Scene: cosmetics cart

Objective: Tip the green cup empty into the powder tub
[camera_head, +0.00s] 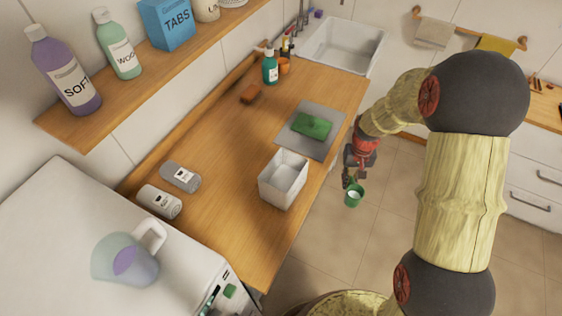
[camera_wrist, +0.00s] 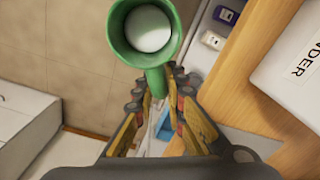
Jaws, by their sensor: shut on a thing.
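The green cup (camera_head: 353,198) hangs upright over the floor, beyond the right edge of the wooden counter. In the wrist view the green cup (camera_wrist: 117,38) shows its round mouth, with white contents inside. My gripper (camera_head: 352,178) is shut on the cup's handle, which also shows between my fingers (camera_wrist: 158,92) in the wrist view. A white open-topped tub (camera_head: 278,190) stands on the counter's near right edge, left of the cup and apart from it. Its inside looks pale; I cannot tell what it holds.
A grey mat (camera_head: 325,147) with a green sponge (camera_head: 312,126) lies behind the tub. Two lidded containers (camera_head: 181,177) lie at the counter's left. A measuring jug (camera_head: 125,258) stands on the white appliance. A white surface lettered "NDER" (camera_wrist: 295,70) fills the wrist view's right.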

